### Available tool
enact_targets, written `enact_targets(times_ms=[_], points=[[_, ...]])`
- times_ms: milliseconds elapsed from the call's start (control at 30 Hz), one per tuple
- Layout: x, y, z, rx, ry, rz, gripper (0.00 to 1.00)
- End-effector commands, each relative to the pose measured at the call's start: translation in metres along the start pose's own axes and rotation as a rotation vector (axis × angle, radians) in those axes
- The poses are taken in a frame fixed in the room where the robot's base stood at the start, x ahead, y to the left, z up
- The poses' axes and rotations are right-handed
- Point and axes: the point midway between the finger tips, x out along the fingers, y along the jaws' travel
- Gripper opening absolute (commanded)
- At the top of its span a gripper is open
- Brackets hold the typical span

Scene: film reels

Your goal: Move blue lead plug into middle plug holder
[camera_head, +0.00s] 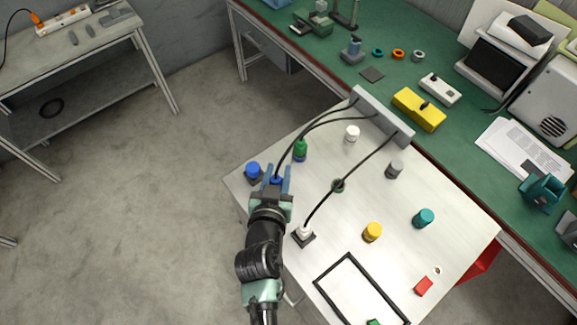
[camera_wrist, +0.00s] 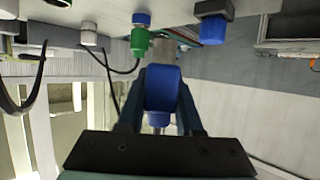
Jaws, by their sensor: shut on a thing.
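My gripper (camera_head: 278,178) is shut on the blue lead plug (camera_wrist: 162,92), a blue piece held between its fingers above the white table's left part. The plug also shows in the head view (camera_head: 277,180), with a black lead running from it to the grey bar. A blue piece on a dark square base (camera_head: 253,171) stands left of my gripper. A green piece with blue at its base (camera_head: 300,151) stands behind my gripper, by another lead's end. A white plug (camera_head: 304,232) sits on a dark square base to the right. I cannot tell which is the middle holder.
A grey bar (camera_head: 382,116) with several leads stands at the table's back edge. A small dark green piece (camera_head: 338,186) lies under a lead. White, grey, yellow (camera_head: 372,232) and teal (camera_head: 423,218) pieces stand around. A black frame (camera_head: 350,258) lies in front.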

Motion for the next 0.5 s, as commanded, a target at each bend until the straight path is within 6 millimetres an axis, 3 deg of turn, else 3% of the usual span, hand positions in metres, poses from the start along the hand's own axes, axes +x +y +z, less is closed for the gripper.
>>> enact_targets(times_ms=[500], points=[[0.02,0.0,0.047,0.001,-0.001,0.001,0.0]])
